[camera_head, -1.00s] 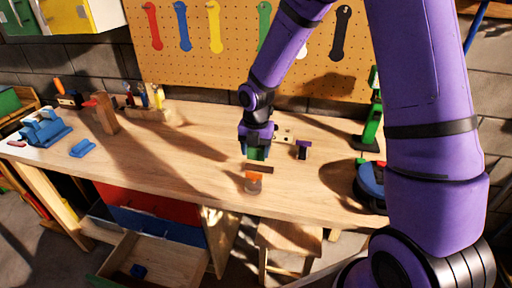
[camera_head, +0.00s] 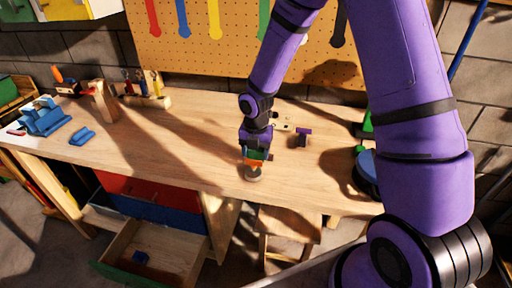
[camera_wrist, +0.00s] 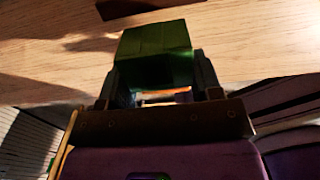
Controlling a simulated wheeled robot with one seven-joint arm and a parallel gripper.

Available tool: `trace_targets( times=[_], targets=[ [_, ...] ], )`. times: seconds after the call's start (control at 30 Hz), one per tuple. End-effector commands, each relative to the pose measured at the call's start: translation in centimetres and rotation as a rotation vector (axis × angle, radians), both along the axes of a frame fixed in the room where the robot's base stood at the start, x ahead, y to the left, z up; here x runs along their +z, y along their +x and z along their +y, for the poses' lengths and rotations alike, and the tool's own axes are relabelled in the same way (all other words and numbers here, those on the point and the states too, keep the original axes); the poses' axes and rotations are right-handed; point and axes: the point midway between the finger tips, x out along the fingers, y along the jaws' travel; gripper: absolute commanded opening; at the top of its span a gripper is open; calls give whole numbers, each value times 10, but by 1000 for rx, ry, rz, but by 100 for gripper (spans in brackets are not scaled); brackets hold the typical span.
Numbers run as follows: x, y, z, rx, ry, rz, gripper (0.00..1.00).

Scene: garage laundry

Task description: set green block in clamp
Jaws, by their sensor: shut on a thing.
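The green block (camera_wrist: 155,55) is between my gripper's fingers (camera_wrist: 155,85) in the wrist view. My gripper (camera_head: 256,150) is shut on it, low over the front middle of the workbench. In the head view the block (camera_head: 256,154) shows just above a small orange-topped piece on a round base (camera_head: 253,174). They overlap in the picture, and I cannot tell if they touch. A blue vise-like piece (camera_head: 43,117) stands at the bench's left end; I cannot tell for sure which thing is the clamp.
The workbench (camera_head: 180,145) is mostly clear left of my gripper. A small purple-topped piece (camera_head: 303,138) stands to the right. A blue piece (camera_head: 82,136) lies at left. An open drawer (camera_head: 150,258) and a stool (camera_head: 289,224) are below the front edge.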

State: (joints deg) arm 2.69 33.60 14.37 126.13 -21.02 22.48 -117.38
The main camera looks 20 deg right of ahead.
Motion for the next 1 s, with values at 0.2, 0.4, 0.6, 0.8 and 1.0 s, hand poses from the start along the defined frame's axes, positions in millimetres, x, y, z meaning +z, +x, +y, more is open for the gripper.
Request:
trace_targets(
  times=[0.2,0.4,0.6,0.8,1.0],
  targets=[
    [-14,0,0,-1,1,1,36],
    [-23,0,0,0,0,1,36],
    [-27,0,0,-1,0,0,36],
    [-28,0,0,-1,0,0,36],
    [-28,0,0,0,0,0,77]
  ],
)
